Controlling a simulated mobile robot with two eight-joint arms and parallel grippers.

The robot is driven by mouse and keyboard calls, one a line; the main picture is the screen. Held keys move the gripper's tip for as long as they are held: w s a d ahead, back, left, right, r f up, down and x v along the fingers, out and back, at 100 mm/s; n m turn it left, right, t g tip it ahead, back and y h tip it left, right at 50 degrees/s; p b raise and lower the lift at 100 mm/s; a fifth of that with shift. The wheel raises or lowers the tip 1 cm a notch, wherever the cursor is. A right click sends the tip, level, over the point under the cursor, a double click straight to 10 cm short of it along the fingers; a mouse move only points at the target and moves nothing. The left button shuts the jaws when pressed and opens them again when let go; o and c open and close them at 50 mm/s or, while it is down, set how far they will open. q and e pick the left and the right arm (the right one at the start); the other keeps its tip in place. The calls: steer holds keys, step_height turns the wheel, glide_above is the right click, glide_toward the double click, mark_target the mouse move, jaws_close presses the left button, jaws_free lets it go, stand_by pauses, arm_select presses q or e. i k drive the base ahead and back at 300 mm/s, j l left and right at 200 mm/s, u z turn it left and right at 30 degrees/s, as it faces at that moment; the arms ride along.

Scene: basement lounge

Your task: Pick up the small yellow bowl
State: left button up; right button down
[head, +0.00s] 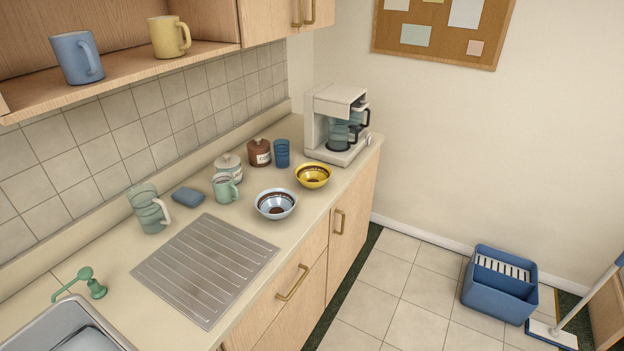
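The small yellow bowl (313,176) stands upright on the countertop, in front of the coffee maker and near the counter's front edge. It has a dark brown pattern inside and looks empty. A light blue-white bowl (276,204) of similar shape stands apart from it, nearer to me. Neither of my grippers shows in the head view.
A coffee maker (330,117) stands behind the yellow bowl. A blue cup (282,153), a brown jar (259,152), a white jar (229,166) and a green mug (224,188) stand to its left. The metal drainboard (205,270) is bare. A blue bucket (497,297) sits on the floor.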

mark_target(312, 176)
steer(key=i+l+u, duration=0.1)
steer(key=u, duration=0.3)
steer(key=l+u, duration=0.15)
steer(key=u, duration=0.25)
steer(key=i+l+u, duration=0.1)
steer(key=u, duration=0.3)
steer(key=l+u, duration=0.3)
steer(key=l, duration=0.25)
steer(key=l+u, duration=0.3)
steer(key=l, duration=1.25)
steer(key=k+l+u, duration=0.1)
steer(key=l, duration=0.85)
